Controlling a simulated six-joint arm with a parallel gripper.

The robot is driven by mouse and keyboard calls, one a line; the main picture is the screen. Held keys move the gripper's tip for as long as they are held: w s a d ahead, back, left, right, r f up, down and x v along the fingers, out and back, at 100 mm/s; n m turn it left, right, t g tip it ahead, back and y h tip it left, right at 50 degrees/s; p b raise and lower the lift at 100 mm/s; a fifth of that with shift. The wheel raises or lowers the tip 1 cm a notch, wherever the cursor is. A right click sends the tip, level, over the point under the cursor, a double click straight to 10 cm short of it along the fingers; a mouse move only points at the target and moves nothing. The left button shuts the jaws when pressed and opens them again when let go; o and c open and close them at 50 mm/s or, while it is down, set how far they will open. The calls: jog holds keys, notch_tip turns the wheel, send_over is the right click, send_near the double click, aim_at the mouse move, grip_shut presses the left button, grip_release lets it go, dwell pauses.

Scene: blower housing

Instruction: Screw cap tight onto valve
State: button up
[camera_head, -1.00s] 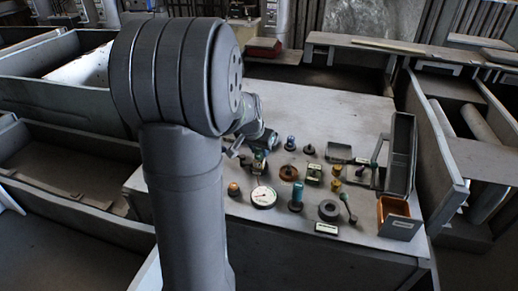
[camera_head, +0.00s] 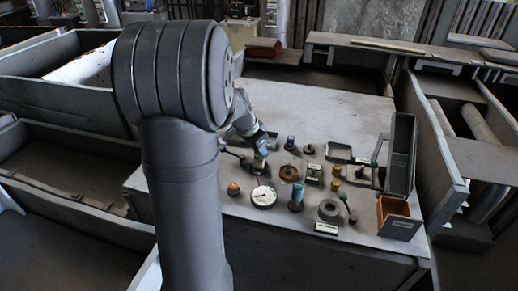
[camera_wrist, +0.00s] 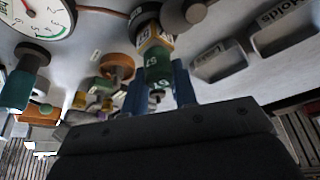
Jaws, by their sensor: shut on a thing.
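My gripper (camera_wrist: 158,92) has two blue fingers, one on each side of a green cap (camera_wrist: 157,72) with pale lettering, and is shut on it. Beyond the cap, in line with it, is a yellow and white labelled band on a dark round part (camera_wrist: 150,14), likely the valve. The cap and this part look in contact, but I cannot tell how far the thread is engaged. In the head view my gripper (camera_head: 262,152) is low over the left part of the grey table, and its grip is too small to make out.
A white dial gauge (camera_head: 263,196), a blue cylinder (camera_head: 296,196), a dark ring (camera_head: 329,210) and an orange bin (camera_head: 396,216) stand on the table (camera_head: 325,105). Labelled trays (camera_wrist: 220,62) lie near the gripper in the wrist view. The table's back is clear.

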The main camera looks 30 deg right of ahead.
jog(key=shift+m, duration=0.3)
jog(key=m+g, duration=0.1)
jog(key=m, duration=0.2)
jog(key=shift+m, duration=0.3)
jog(key=shift+g, duration=0.3)
jog(key=shift+m+g, duration=0.3)
jog(key=shift+m, duration=0.7)
grip_shut()
jog(key=o, duration=1.5)
grip_release()
jog(key=shift+c, duration=0.2)
jog(key=shift+r, duration=3.8)
jog(key=shift+f, duration=3.8)
